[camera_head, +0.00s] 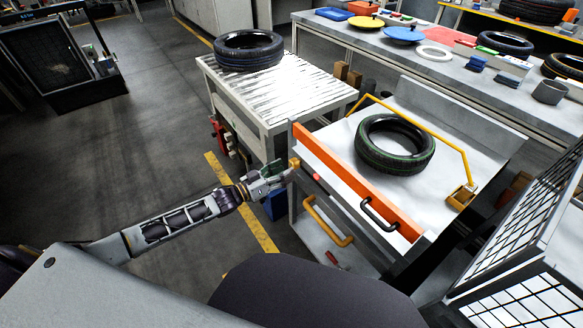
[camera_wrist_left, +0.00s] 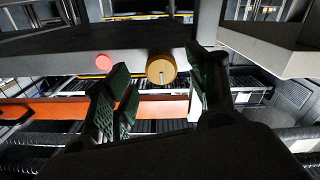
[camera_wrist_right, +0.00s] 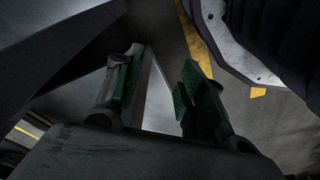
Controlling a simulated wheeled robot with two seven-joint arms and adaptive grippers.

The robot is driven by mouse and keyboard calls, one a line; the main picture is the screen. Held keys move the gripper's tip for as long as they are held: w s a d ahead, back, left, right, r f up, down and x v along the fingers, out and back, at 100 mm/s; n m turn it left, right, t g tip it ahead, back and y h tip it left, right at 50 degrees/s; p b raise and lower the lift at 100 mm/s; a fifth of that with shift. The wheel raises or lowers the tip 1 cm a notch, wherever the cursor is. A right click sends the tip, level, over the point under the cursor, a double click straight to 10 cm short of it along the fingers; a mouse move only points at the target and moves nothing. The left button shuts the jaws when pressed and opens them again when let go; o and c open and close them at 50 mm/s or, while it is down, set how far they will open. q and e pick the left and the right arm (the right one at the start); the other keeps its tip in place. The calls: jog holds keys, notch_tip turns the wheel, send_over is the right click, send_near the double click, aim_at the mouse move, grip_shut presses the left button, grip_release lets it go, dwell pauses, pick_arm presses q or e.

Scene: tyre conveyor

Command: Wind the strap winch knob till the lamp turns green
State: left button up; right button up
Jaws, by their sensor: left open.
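The yellow-orange winch knob (camera_head: 294,163) sits at the left end of the orange bar on the tyre station; it also shows in the left wrist view (camera_wrist_left: 161,69), with a pale line on its face. The lamp (camera_head: 316,177) beside it is red, also in the left wrist view (camera_wrist_left: 103,62). My left gripper (camera_head: 280,171) is open at the knob, its green-padded fingers (camera_wrist_left: 158,78) on either side of it; I cannot tell whether they touch it. My right gripper (camera_wrist_right: 160,80) is open and empty, low over the floor, and out of the head view.
A black handle (camera_head: 379,214) and a yellow handle (camera_head: 328,222) stick out in front. A roller table (camera_head: 270,95) with another tyre (camera_head: 248,50) stands behind; a mesh guard (camera_head: 530,235) is at the right.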

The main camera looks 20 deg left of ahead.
aim_at(296, 163)
pick_arm(q)
jog(key=shift+b+x, duration=0.3)
jog(key=shift+x, duration=1.75)
pick_arm(e)
jog(key=shift+a+r, duration=0.15)
jog(key=shift+r, duration=0.5)
jog(key=shift+a+r, duration=0.15)
jog(key=shift+r, duration=0.45)
pick_arm(q)
jog(key=shift+c, duration=0.5)
pick_arm(e)
jog(key=shift+w, duration=0.1)
pick_arm(q)
jog(key=c, duration=0.9)
jog(key=shift+c, duration=0.2)
pick_arm(e)
jog(key=shift+w+r, duration=0.2)
jog(key=shift+w, duration=0.4)
